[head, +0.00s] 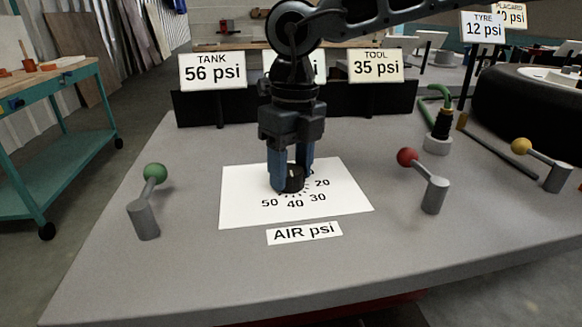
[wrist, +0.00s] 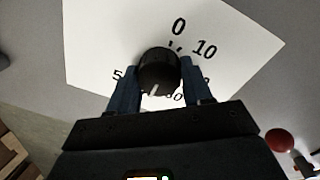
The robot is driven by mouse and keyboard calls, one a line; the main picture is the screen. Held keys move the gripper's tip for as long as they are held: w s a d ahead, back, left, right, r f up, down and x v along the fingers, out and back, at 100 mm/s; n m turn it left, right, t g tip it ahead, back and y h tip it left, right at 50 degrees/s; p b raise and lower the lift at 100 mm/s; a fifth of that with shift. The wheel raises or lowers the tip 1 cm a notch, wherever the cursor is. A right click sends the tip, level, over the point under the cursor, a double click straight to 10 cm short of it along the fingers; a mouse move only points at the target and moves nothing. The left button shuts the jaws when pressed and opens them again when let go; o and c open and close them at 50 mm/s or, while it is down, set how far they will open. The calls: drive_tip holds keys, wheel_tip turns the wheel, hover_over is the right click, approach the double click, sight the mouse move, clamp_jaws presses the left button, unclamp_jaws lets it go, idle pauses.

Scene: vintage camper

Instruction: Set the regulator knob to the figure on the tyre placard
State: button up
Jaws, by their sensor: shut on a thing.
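The black regulator knob (head: 292,180) stands on a white dial sheet (head: 240,212) marked "AIR psi". My gripper (head: 291,182) points down and is shut on the knob, one blue finger on each side. In the wrist view the knob (wrist: 158,72) has a white line pointing down and slightly left, to the side between 30 and 50. The 40 is hidden there, so its exact alignment cannot be told. The placard sign (head: 513,14) is at the upper right; its figure looks like 40 psi, the first digit partly covered by the tyre sign (head: 483,27) reading 12 psi.
A green-knobbed lever (head: 154,172), a red-knobbed lever (head: 407,157) and a yellow-knobbed lever (head: 522,147) stand on the grey bench. Signs read tank (head: 212,71) 56 psi and tool (head: 376,66) 35 psi; another is behind my arm. A tyre (head: 500,100) is at right.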

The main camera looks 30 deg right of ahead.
sight(293, 168)
drive_tip(key=o, duration=1)
drive_tip(key=shift+o, duration=0.2)
drive_tip(key=shift+r, duration=0.1)
wheel_tip(293, 168, up, 8)
drive_tip(key=shift+w+d+f+p, duration=0.1)
drive_tip(key=shift+d+f+p, duration=0.1)
drive_tip(key=shift+p, duration=0.6)
